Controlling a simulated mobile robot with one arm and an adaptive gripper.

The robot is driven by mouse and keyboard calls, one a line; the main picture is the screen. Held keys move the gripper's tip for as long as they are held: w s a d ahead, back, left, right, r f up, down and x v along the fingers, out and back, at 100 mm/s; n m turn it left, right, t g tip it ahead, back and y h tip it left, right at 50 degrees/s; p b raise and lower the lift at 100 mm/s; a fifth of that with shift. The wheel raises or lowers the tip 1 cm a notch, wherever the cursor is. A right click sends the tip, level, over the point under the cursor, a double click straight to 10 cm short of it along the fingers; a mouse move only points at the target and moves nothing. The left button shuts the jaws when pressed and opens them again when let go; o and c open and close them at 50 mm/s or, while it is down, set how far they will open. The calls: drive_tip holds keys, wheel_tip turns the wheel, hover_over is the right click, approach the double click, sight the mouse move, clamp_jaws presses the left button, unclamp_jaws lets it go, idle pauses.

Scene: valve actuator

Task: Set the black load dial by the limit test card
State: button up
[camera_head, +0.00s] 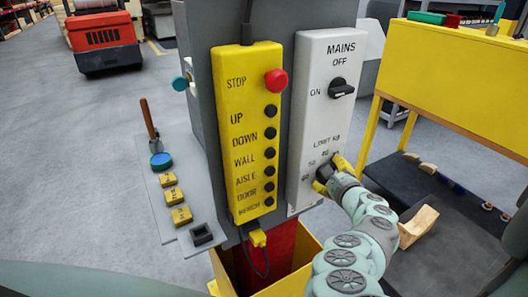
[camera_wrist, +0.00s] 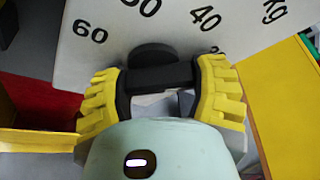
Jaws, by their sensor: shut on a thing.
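The black load dial (camera_wrist: 155,78) sits low on the white panel (camera_head: 327,60), under a "LIMIT KG" scale. In the wrist view, parts of 60, 50, 40 and "kg" show around it. My gripper (camera_wrist: 158,82) is shut on the dial's bar, one yellow finger at each end. The bar lies nearly level in the wrist view; I cannot tell which number it marks. In the head view my gripper (camera_head: 332,174) covers most of the dial. I cannot make out a limit test card in either view.
A black MAINS knob (camera_head: 340,88) sits above on the same panel. The yellow button box (camera_head: 248,130) with a red stop button (camera_head: 276,81) is to the left. A grey shelf (camera_head: 150,205) holds several yellow blocks. A yellow bench (camera_head: 460,75) stands at right.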

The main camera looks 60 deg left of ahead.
drive_tip(key=shift+w+d+f+m, duration=0.1)
drive_tip(key=shift+m, duration=0.2)
idle(0.4)
drive_tip(key=o, duration=1.2)
drive_tip(key=shift+v, duration=5.95)
